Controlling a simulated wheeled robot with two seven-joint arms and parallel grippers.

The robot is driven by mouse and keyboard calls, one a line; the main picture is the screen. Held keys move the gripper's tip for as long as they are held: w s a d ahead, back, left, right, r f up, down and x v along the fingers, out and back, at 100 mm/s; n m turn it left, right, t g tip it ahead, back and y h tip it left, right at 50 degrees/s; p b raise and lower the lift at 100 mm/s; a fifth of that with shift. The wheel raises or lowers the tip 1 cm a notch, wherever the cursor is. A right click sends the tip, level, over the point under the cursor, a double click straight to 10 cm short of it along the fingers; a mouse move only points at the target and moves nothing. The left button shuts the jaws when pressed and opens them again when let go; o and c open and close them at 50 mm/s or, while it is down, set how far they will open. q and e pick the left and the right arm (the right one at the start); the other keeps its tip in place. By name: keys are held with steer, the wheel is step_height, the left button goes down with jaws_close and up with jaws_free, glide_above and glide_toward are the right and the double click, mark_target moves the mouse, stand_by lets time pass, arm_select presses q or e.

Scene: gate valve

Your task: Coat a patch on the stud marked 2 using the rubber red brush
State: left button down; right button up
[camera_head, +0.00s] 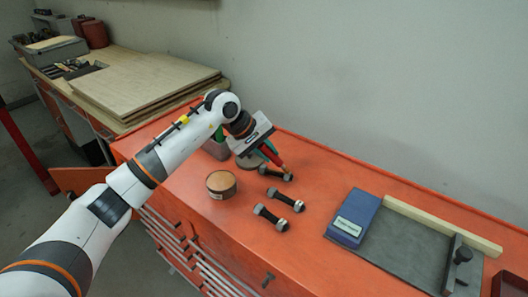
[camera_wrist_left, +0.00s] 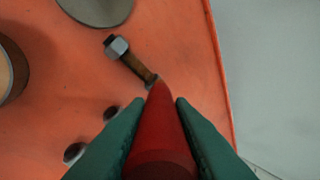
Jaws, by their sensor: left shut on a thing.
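My left gripper (camera_head: 268,153) is shut on the red brush (camera_head: 279,162), also seen between the green fingers in the left wrist view (camera_wrist_left: 160,135). The brush tip points down at one end of the farthest stud (camera_head: 276,174). In the left wrist view the tip overlaps the end of this stud (camera_wrist_left: 135,64); I cannot tell if it touches. A middle stud (camera_head: 285,199) and a nearest stud (camera_head: 271,218) lie beside it on the orange bench, each with dark shaft and metal nuts. No number on any stud is readable. My right gripper is not in view.
A round tin (camera_head: 221,184) with a brown top stands left of the studs. A greenish container (camera_head: 217,148) is partly hidden behind my arm. A blue box (camera_head: 354,217) and a grey plate (camera_head: 412,251) lie to the right. The orange bench (camera_head: 310,237) is clear between.

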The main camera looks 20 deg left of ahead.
arm_select(q)
steer(key=shift+f, duration=0.1)
steer(key=a+b, duration=0.3)
steer(key=a, duration=0.4)
steer(key=shift+w+a+b, duration=0.25)
steer(key=shift+w+b, duration=0.05)
steer(key=shift+b, duration=0.1)
stand_by(0.4)
steer(key=shift+r+p, duration=1.5)
steer(key=shift+r, duration=1.45)
